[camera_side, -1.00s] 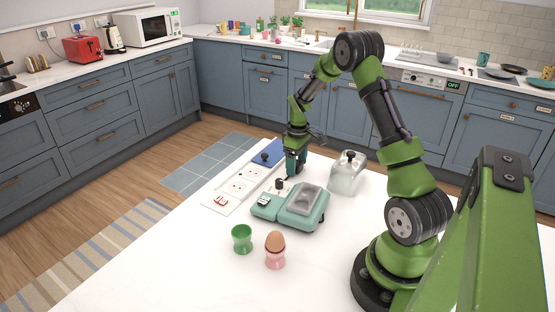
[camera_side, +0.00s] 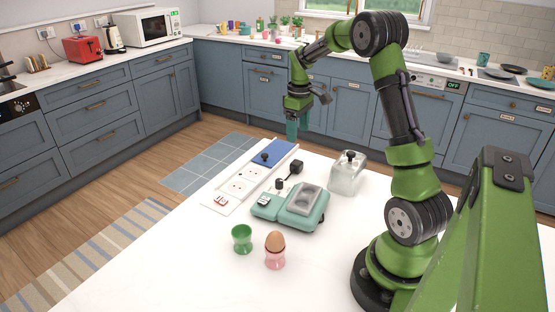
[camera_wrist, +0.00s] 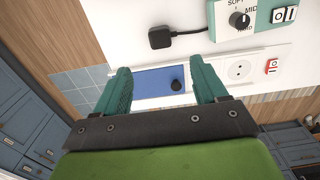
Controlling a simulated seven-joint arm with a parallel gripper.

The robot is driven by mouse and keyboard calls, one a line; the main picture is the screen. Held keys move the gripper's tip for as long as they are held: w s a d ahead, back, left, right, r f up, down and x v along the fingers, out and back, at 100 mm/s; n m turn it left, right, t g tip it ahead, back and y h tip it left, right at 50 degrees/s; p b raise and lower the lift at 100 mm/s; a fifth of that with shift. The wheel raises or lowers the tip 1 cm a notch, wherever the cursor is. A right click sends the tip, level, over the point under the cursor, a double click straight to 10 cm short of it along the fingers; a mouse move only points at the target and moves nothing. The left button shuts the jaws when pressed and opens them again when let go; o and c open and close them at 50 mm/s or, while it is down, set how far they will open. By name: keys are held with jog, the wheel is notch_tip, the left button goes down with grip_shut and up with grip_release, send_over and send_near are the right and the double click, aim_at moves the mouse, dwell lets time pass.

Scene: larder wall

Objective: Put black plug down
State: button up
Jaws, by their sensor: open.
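The black plug (camera_side: 296,167) lies on the white table between the socket board and the teal egg cooker (camera_side: 291,206). It also shows in the wrist view (camera_wrist: 160,38), with its cord running towards the cooker. My gripper (camera_side: 292,137) is raised well above the table, behind the plug and apart from it. In the wrist view my gripper (camera_wrist: 163,90) has its two teal fingers wide apart with nothing held between them. The white socket board (camera_side: 238,184) has a blue section (camera_side: 268,155) with a black knob (camera_side: 264,157) on it.
A green egg cup (camera_side: 242,239) and a pink egg cup (camera_side: 275,259) with a brown egg stand at the front. A clear jug-like container (camera_side: 347,174) with a black top stands right of the plug.

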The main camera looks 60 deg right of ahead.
jog(key=s+a+r+m+t, duration=0.15)
jog(key=a+r, duration=0.25)
jog(key=a, duration=0.4)
jog(key=s+a+r+t, duration=0.2)
jog(key=s+a+r, duration=0.15)
jog(key=a, duration=0.45)
jog(key=s+a+r+m+t, duration=0.1)
jog(key=s+a+r+t, duration=0.1)
jog(key=a+r, duration=0.4)
jog(key=s+a+f+m+t+y, duration=0.1)
jog(key=s+a+f+y, duration=0.1)
jog(key=s+a, duration=0.4)
jog(key=shift+s+a+t, duration=0.25)
jog(key=shift+a+t, duration=0.1)
jog(key=shift+a, duration=0.8)
jog(key=shift+r+m, duration=0.1)
jog(key=shift+m, duration=0.15)
